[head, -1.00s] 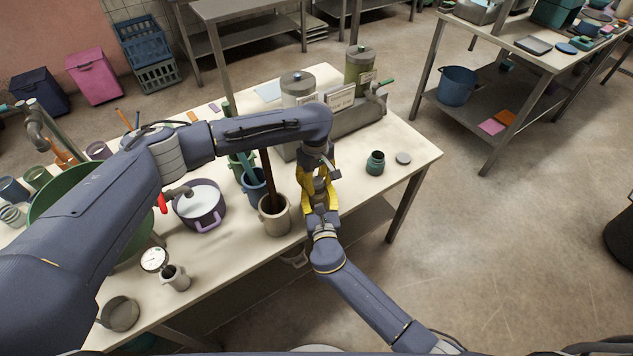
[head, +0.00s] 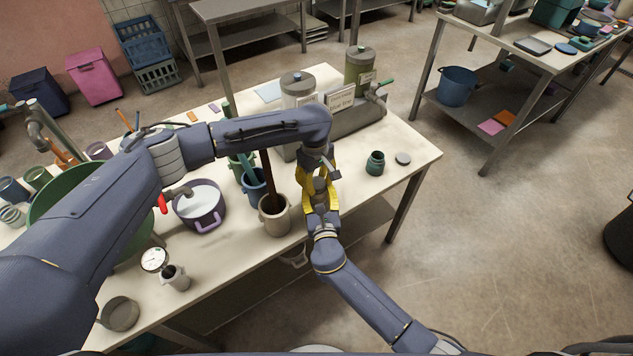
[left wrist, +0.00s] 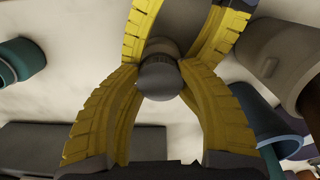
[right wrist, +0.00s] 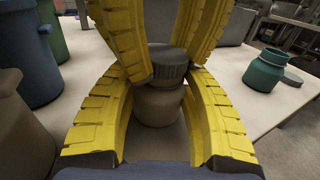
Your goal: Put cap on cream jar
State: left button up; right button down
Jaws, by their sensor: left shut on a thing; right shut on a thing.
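My right gripper (right wrist: 158,115) is shut around a small round grey-beige jar (right wrist: 158,105), the cream jar, in the air near the table's front edge. My left gripper (left wrist: 160,82), coming from above, is shut on a dark grey cap (right wrist: 168,63) with a ribbed side. The cap is right over the jar's mouth, and I cannot tell whether it is seated or just above the rim. The cap's top (left wrist: 158,78) shows in the left wrist view, with the jar mostly hidden behind it. In the head view both grippers (head: 320,172) (head: 320,202) meet over the front edge.
A teal jar (head: 375,163) and a loose grey lid (head: 403,158) stand to the right. A beige pot (head: 274,222) with a brown handle in it stands close on the left, near a purple pot (head: 200,212).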

pick_arm(q)
jog(key=shift+s+a+f, duration=0.1)
jog(key=shift+a+f, duration=0.05)
jog(key=shift+f, duration=0.5)
jog(key=shift+r, duration=0.25)
jog(key=shift+s+r, duration=0.2)
dwell(1.2)
